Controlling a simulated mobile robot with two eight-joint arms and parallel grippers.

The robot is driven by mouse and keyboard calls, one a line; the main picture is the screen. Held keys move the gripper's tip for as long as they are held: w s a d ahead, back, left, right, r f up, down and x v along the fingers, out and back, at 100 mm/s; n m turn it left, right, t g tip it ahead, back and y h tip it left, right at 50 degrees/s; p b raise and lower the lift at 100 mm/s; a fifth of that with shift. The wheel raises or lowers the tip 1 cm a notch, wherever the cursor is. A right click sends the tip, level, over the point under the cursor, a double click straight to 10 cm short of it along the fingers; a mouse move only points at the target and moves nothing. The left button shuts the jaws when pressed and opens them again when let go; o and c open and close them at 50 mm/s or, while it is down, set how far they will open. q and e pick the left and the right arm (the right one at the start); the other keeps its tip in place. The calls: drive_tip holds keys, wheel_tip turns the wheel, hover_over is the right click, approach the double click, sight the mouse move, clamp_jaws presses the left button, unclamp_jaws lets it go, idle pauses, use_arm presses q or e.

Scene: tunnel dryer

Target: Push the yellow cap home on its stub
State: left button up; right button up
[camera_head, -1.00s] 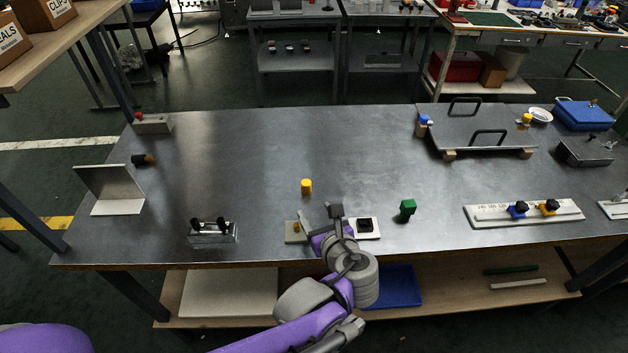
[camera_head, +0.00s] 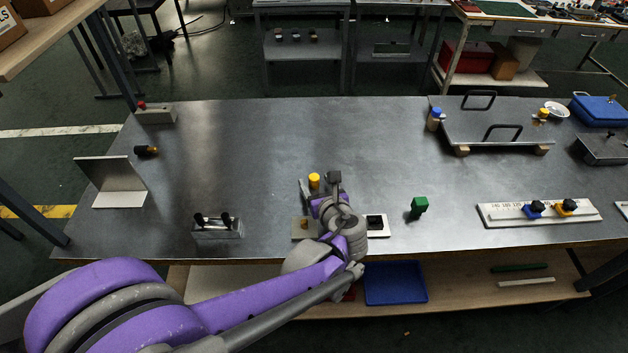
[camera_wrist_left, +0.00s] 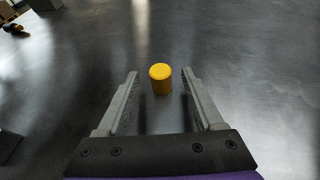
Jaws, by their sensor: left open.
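The yellow cap (camera_head: 314,180) is a small cylinder standing upright on the grey metal table. In the left wrist view the yellow cap (camera_wrist_left: 161,80) stands between the two finger ends, with dark gaps on both sides. My left gripper (camera_head: 319,187) is open, low over the table, and holds nothing. A beige plate (camera_head: 298,235) with a small brownish feature, perhaps the stub, lies just left of my left wrist, nearer the front edge. My wrist hides part of this plate. My right gripper is not in view.
A white plate with a black block (camera_head: 383,232) lies right of my wrist. A metal fixture (camera_head: 218,232) sits left. The table's middle behind the cap is clear.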

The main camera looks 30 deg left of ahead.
use_arm(q)
drive_tip(key=x, duration=0.2)
drive_tip(key=shift+w+a+f, duration=0.15)
drive_tip(key=shift+w+a, duration=0.1)
clamp_jaws()
